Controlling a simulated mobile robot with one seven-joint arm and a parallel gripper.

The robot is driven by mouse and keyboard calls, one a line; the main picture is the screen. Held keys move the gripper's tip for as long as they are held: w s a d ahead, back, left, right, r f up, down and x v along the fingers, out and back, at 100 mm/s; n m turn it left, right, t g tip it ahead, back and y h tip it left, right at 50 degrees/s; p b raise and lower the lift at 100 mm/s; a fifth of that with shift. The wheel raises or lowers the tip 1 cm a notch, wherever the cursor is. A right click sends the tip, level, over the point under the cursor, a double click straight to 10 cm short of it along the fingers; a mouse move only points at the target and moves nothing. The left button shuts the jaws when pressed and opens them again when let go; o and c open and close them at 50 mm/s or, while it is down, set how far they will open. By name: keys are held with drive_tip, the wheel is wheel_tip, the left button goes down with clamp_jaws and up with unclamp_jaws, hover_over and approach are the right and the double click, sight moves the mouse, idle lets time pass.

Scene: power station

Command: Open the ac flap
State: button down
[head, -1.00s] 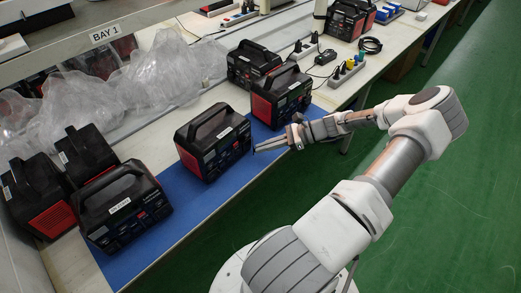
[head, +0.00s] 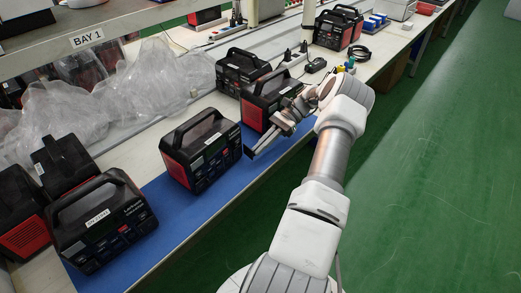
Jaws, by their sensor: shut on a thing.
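The power station (head: 200,150) in the middle of the blue mat is black with red sides and a top handle. It stands upright, its dark panel with sockets facing the aisle. My gripper (head: 250,152) is at the right end of this panel, its fingers pointing left and slightly down. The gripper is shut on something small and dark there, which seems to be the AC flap. The flap itself is too small to make out, and the fingertips partly hide it.
Another power station (head: 270,98) stands close behind my gripper. A third (head: 101,216) stands at the front left of the blue mat (head: 175,222). Crumpled clear plastic (head: 150,75) lies along the back. The green floor (head: 440,160) at right is clear.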

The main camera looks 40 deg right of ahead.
drive_tip(key=shift+f, duration=0.1)
idle(0.3)
drive_tip(key=c, duration=1)
unclamp_jaws()
